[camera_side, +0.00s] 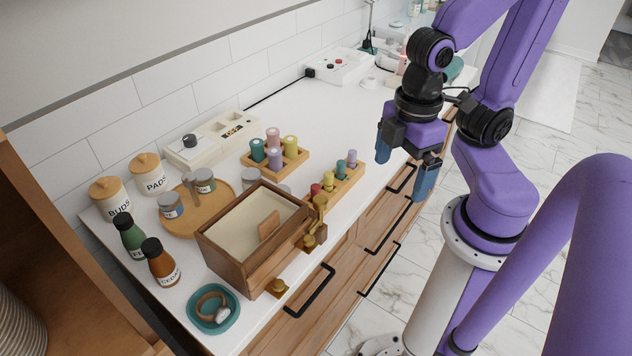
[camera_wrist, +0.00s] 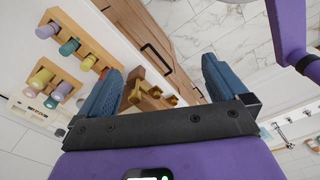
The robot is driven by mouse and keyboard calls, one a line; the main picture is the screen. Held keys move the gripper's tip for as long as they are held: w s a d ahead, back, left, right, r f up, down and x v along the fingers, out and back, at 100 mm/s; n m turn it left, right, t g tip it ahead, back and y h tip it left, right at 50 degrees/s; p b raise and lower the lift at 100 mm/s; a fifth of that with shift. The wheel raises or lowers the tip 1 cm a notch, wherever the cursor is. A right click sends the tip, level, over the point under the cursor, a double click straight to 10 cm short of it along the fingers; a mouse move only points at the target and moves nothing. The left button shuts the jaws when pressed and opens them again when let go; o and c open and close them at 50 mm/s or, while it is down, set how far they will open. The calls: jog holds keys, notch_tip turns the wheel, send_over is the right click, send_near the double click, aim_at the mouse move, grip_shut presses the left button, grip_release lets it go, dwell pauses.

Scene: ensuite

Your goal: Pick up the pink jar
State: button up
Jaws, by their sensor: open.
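The likely pink jar (camera_side: 273,136) is a small pale pink cylinder in a square wooden tray (camera_side: 247,161) on the white counter. It stands at the back of the tray, with a teal jar (camera_side: 257,151), a yellow jar (camera_side: 290,147) and a purple jar (camera_side: 275,160) around it. In the wrist view the pink jar (camera_wrist: 29,93) appears at the left, beyond the yellow jar. My gripper (camera_side: 405,162) is open and empty, right of the tray, above the counter's front edge. Its fingers (camera_wrist: 161,70) are wide apart in the wrist view.
A narrow rack (camera_side: 338,188) of several coloured jars stands between the tray and the counter edge. A wooden box (camera_side: 238,258), a round board (camera_side: 188,228) and labelled bottles (camera_side: 162,264) lie left. The counter behind the tray (camera_side: 310,115) is clear.

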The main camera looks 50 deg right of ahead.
jog(key=c, duration=0.6)
